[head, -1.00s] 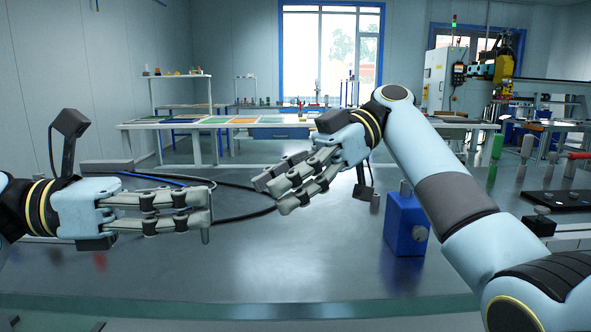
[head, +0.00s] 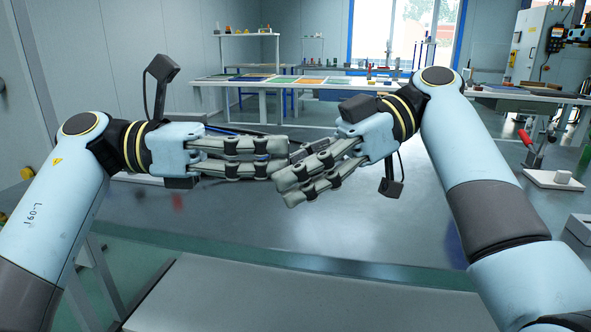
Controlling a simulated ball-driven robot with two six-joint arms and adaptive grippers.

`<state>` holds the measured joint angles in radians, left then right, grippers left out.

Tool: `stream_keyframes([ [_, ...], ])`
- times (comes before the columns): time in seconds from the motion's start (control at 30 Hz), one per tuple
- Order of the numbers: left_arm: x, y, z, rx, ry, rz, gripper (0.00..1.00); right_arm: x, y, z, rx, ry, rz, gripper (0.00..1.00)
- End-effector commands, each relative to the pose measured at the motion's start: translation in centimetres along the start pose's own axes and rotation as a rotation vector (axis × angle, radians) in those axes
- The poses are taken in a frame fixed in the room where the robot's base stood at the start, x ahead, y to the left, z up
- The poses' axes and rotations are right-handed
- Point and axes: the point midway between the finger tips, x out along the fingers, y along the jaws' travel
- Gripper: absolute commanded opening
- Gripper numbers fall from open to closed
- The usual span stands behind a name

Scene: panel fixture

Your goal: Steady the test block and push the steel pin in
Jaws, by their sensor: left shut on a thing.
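My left gripper (head: 283,158) comes in from the left with its fingers level and close together. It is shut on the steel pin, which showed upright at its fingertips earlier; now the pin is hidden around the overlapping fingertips. My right gripper (head: 287,188) points left and down, with its fingertips just in front of and below the left ones. I cannot tell whether they touch, or whether the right fingers are open or shut. The blue test block is not visible now; my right arm covers the part of the bench where a faint blue reflection shows.
The grey bench (head: 270,225) is clear in front, below the grippers. A red-handled clamp (head: 530,146) stands at the right on a white base, with a grey block (head: 580,230) nearer. A lower grey surface (head: 300,295) lies closest. A white table (head: 290,85) stands behind.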

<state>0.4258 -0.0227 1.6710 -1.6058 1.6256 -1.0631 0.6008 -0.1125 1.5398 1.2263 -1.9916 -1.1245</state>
Motion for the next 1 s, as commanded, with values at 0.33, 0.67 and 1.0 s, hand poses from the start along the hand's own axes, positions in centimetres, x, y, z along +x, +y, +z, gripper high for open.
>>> stream_keyframes([
  [0.33, 0.1, -0.2, 0.0, -0.001, -0.002, -0.01, 0.0, -0.1, 0.2, -0.1, 0.003, 0.0, 0.01, 0.0],
  [0.67, 0.0, -0.1, 0.0, -0.001, -0.001, -0.006, 0.0, -0.1, 0.1, 0.0, 0.001, 0.0, 0.006, 0.47],
  [1.0, 0.0, -0.1, 0.0, 0.0, -0.001, -0.003, 0.0, -3.8, 0.1, 0.1, 0.001, -0.004, 0.007, 0.47],
])
